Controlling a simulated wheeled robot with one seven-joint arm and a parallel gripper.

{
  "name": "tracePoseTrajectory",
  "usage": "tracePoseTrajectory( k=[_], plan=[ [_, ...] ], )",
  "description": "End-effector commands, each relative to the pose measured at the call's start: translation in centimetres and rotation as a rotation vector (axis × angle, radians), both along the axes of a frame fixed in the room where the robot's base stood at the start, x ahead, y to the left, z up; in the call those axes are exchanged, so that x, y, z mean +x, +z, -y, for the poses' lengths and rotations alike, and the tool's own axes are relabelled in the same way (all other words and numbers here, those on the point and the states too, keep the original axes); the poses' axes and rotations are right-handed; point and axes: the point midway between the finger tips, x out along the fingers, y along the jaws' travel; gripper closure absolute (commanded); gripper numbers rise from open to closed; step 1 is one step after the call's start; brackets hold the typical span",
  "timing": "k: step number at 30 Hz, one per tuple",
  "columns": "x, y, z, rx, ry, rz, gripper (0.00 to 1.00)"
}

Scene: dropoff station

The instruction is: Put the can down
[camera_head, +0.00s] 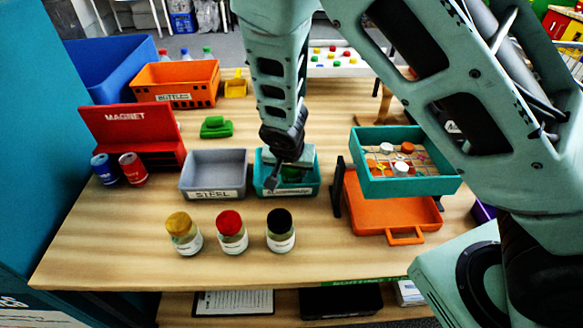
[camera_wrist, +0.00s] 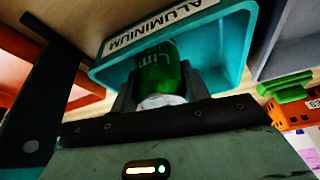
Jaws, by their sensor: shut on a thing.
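A green can (camera_wrist: 158,72) is between the two fingers of my gripper (camera_wrist: 160,92) in the wrist view. My gripper is shut on it. The can is at the teal bin (camera_wrist: 228,42), whose label reads ALUMINIUM; I cannot tell whether it touches the bin's floor. In the head view my gripper (camera_head: 288,172) points down into this teal bin (camera_head: 310,188), and the can (camera_head: 290,173) is mostly hidden behind my gripper. A blue can (camera_head: 104,169) and a red can (camera_head: 132,169) stand by the red magnet box (camera_head: 145,133).
The grey STEEL bin (camera_head: 213,194) stands directly left of the teal bin. A raised teal tray (camera_head: 415,187) is to the right, above an orange tray (camera_head: 390,217). The front left wood is clear.

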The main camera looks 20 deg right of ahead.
Motion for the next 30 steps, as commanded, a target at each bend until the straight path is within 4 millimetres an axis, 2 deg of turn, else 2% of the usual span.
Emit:
tracePoseTrajectory(
  k=[2, 3, 5, 14, 20, 30],
  plan=[
    [0.0, -0.4, 0.0, 0.000, 0.000, 0.000, 0.75],
    [0.0, -0.2, 0.0, 0.000, 0.000, 0.000, 0.46],
    [0.0, -0.2, 0.0, 0.000, 0.000, 0.000, 0.32],
    [0.0, -0.1, 0.0, 0.000, 0.000, 0.000, 0.32],
    [-0.2, 1.4, -0.2, 0.003, -0.001, 0.003, 0.32],
    [-2.4, 7.3, -1.6, 0.005, 0.001, 0.003, 0.32]
  ],
)
